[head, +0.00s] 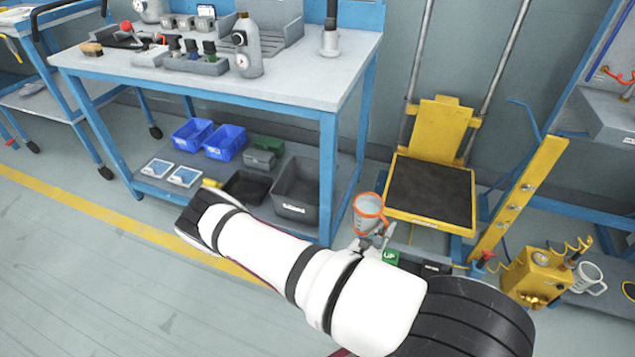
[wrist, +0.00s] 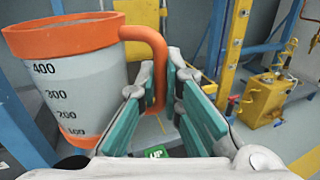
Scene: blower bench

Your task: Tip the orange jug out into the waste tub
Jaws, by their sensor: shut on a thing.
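The orange jug (head: 368,215) is a clear measuring jug with an orange rim, base band and handle. In the wrist view the jug (wrist: 75,85) fills the left side, with black scale marks up to 400. It stands nearly upright in the air. My gripper (wrist: 165,78) is shut on its handle, which sits between the teal finger pads. In the head view my gripper (head: 377,238) is just below the jug, partly hidden by my arm. A dark grey tub (head: 295,209) with an unreadable label stands to the left; I cannot tell if it is the waste tub. The jug's contents are unclear.
The bench's blue leg (head: 328,180) stands between the jug and the grey tub. A yellow lift platform (head: 432,205) is right of the jug, with a yellow post and yellow box (head: 540,275) beyond. Floor at front left is clear.

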